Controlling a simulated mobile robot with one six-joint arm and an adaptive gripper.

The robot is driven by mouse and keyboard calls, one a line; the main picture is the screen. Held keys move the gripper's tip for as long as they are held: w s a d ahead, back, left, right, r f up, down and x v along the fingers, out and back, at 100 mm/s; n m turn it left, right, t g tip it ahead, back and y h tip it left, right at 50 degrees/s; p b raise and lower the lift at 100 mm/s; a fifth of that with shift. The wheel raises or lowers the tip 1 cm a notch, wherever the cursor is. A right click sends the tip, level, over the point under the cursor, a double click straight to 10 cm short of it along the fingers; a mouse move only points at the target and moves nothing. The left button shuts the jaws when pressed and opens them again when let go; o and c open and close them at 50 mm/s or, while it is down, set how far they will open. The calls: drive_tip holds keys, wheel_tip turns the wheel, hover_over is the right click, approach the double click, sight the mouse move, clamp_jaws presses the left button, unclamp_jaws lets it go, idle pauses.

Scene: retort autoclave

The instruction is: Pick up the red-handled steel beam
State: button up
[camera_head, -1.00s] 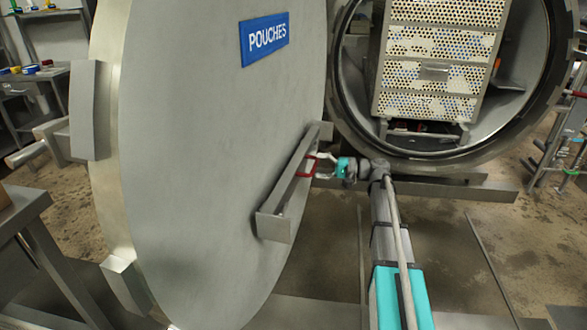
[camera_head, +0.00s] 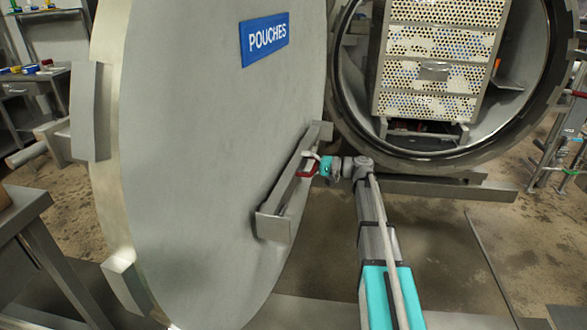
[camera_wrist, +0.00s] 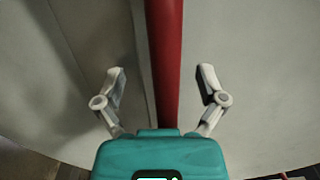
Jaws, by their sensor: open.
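The steel beam (camera_head: 277,203) is a long grey bar lying slanted against the face of the large round door, with a block at each end. Its red handle (camera_head: 306,173) shows near the beam's upper half, partly hidden by my gripper (camera_head: 312,161). In the wrist view the red handle (camera_wrist: 165,50) runs as an upright bar between the two spread fingers of my gripper (camera_wrist: 160,82). Both fingers stand apart from the handle, one on each side. My gripper is open and holds nothing.
The round door (camera_head: 205,110) carries a blue POUCHES sign (camera_head: 264,39). Behind it at the right, the open autoclave mouth (camera_head: 340,105) holds a perforated rack (camera_head: 438,72). A grey table (camera_head: 25,208) stands at the left edge. Piping (camera_head: 565,130) stands at the right.

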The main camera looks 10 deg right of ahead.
drive_tip(key=shift+c, duration=0.3)
clamp_jaws()
drive_tip(key=shift+r, duration=0.2)
wheel_tip(320, 180, up, 3)
drive_tip(key=p, duration=0.3)
drive_tip(key=s+r+p, duration=0.1)
drive_tip(key=r+p, duration=0.1)
drive_tip(key=s+d+r+p, duration=0.1)
drive_tip(key=s+r+p, duration=0.1)
drive_tip(key=s+d+r+p, duration=0.1)
drive_tip(key=s+r+p, duration=0.1)
drive_tip(key=shift+r+p, duration=0.2)
drive_tip(key=shift+p, duration=0.2)
drive_tip(key=s+d+r+p, duration=0.3)
drive_tip(key=s, duration=0.4)
drive_tip(key=shift+s+d+r, duration=0.15)
drive_tip(key=shift+s+d, duration=0.15)
drive_tip(key=shift+s, duration=0.05)
